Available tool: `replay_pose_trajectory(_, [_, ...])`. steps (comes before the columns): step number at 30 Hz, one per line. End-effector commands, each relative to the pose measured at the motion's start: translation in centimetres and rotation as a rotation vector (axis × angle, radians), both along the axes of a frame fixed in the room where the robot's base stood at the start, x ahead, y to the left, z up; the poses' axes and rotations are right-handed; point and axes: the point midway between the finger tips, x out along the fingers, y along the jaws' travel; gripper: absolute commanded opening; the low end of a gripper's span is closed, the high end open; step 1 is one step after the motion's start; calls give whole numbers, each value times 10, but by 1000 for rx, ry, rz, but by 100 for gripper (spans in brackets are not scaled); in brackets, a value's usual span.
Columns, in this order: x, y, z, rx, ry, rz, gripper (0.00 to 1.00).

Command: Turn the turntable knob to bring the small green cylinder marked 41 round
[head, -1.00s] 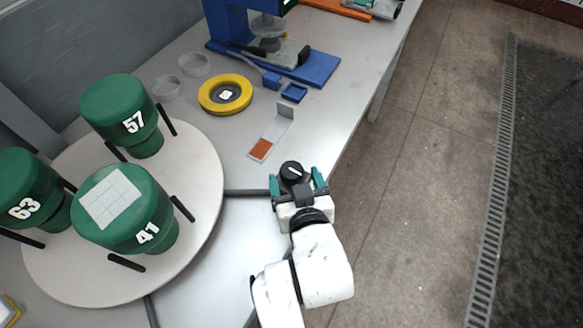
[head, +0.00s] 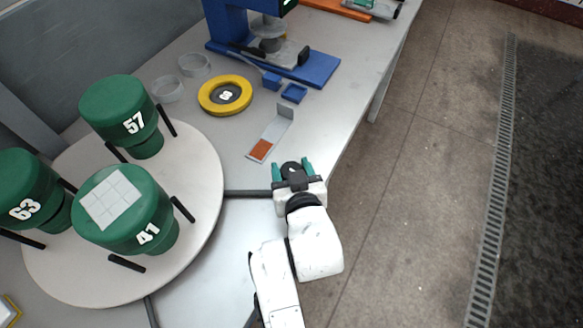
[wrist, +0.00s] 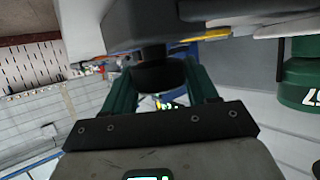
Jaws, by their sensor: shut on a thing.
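The green cylinder marked 41 (head: 125,222) stands upright at the front right of the round pale turntable (head: 202,215) in the head view, with a white gridded patch on top. It has a wide upper part and a narrower lower part. The black turntable knob (head: 291,168) is at the table's edge, right of the turntable. My gripper (head: 292,170) is shut on the knob, with a teal finger on each side. In the wrist view the dark knob (wrist: 160,76) sits between the fingers (wrist: 161,92). The knob's base is hidden.
Green cylinders marked 57 (head: 122,105) and 63 (head: 25,190) share the turntable, among black rods. A yellow ring (head: 208,105), clear dishes (head: 168,88), a small L-shaped plate (head: 270,140) and a blue stand (head: 230,30) occupy the table behind. Open floor lies to the right.

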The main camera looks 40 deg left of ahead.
Motion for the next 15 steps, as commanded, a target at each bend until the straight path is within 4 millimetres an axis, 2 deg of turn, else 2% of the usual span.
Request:
replay_pose_trajectory(1, [0, 0, 0, 0, 0, 0, 45])
replay_pose_trajectory(6, [0, 0, 0, 0, 0, 0, 28])
replay_pose_trajectory(15, [1, -1, 2, -4, 3, 51, 28])
